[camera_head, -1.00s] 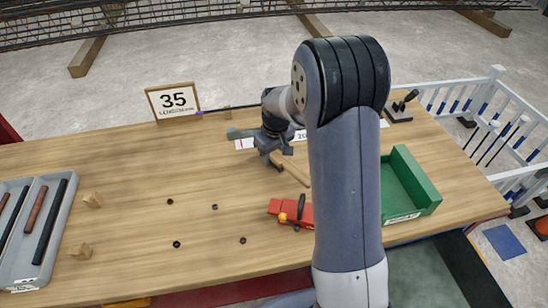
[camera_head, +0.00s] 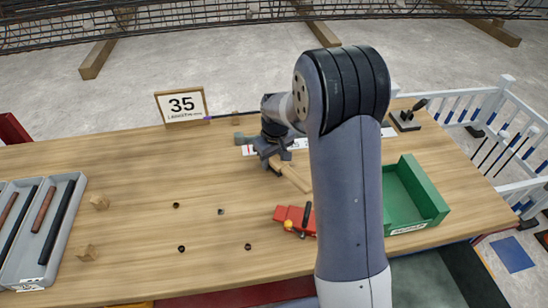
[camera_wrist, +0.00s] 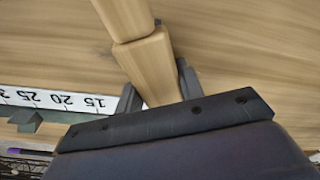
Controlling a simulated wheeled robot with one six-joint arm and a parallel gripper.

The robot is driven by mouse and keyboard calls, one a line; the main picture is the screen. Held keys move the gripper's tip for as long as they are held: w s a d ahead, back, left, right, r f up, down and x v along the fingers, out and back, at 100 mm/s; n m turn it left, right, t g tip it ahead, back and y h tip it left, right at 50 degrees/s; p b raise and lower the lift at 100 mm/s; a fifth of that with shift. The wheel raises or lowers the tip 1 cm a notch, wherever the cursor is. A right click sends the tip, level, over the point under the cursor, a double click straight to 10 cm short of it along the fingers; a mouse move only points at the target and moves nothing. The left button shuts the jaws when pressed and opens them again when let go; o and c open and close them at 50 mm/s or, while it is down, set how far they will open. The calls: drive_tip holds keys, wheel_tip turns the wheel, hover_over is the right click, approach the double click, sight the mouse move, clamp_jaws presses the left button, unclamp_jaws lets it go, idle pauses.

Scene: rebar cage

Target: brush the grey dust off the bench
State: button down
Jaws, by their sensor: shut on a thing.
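My gripper (camera_head: 270,160) is over the back middle of the bench (camera_head: 130,235), its fingers shut on one end of a pale wooden handle (camera_head: 291,176). In the wrist view the handle (camera_wrist: 147,55) runs up from between the fingers (camera_wrist: 158,95), with a groove across it, and leaves the top of the picture. No bristles show; my arm may hide the far end in the head view. I cannot make out grey dust on the bench in either view. I cannot tell whether the handle touches the bench.
A white ruler strip (camera_head: 318,144) and a grey-green block (camera_head: 246,138) lie behind my gripper. A red clamp-like tool (camera_head: 294,217) and a green tray (camera_head: 410,205) are in front and right. Small dark rings (camera_head: 181,249) dot the bench. A grey tray (camera_head: 60,225) holds rods at left.

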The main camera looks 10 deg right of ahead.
sight(270, 181)
drive_tip(key=shift+s+d+f+b, duration=0.1)
drive_tip(key=shift+s+b, duration=0.2)
drive_tip(key=shift+s, duration=1.1)
drive_tip(key=shift+s+f+b, duration=0.1)
drive_tip(key=shift+s+b, duration=0.15)
drive_tip(key=shift+s, duration=1.15)
drive_tip(key=shift+a+r, duration=0.15)
drive_tip(key=shift+a, duration=0.75)
drive_tip(key=shift+w+p, duration=0.4)
drive_tip(key=shift+w, duration=1.3)
drive_tip(key=shift+w+r+p, duration=0.1)
drive_tip(key=shift+w+p, duration=0.4)
drive_tip(key=shift+w, duration=1.3)
drive_tip(key=shift+w+r, duration=0.1)
drive_tip(key=shift+r, duration=0.05)
drive_tip(key=shift+w+r+p, duration=0.1)
drive_tip(key=shift+r+p, duration=0.35)
drive_tip(key=shift+r, duration=0.15)
drive_tip(key=shift+r+p, duration=1.6)
drive_tip(key=shift+r, duration=0.6)
